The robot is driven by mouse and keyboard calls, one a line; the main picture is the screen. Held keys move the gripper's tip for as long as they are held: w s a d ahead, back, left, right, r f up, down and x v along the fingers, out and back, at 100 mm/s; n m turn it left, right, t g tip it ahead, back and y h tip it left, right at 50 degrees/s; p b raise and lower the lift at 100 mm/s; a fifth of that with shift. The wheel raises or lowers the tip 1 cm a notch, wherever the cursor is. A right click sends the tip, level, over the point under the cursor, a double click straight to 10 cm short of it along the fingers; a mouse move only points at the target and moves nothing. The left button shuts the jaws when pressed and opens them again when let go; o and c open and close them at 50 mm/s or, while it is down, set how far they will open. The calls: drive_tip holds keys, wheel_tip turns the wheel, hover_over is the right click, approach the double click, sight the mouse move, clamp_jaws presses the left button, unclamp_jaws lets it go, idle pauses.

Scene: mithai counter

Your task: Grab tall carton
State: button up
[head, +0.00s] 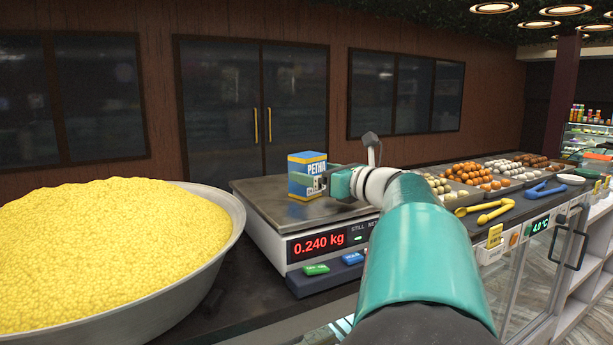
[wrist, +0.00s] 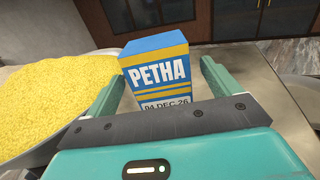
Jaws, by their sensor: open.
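The tall carton (head: 306,165) is a blue box with yellow bands and the word PETHA. It stands upright on the steel plate of the weighing scale (head: 264,196). In the wrist view the carton (wrist: 157,72) sits between the two green fingers of my gripper (wrist: 163,84), with its lower part hidden by the gripper body. My gripper also shows in the head view (head: 322,180), at the right side of the carton.
A large metal bowl (head: 232,232) heaped with yellow sweets stands left of the scale. The scale display (head: 318,242) reads 0.240 kg. Trays of sweets (head: 478,176), yellow tongs (head: 484,209) and blue tongs (head: 546,190) lie on the counter to the right.

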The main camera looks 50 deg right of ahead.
drive_tip(key=w, duration=0.5)
drive_tip(key=c, duration=1.1)
drive_tip(key=shift+c, duration=0.6)
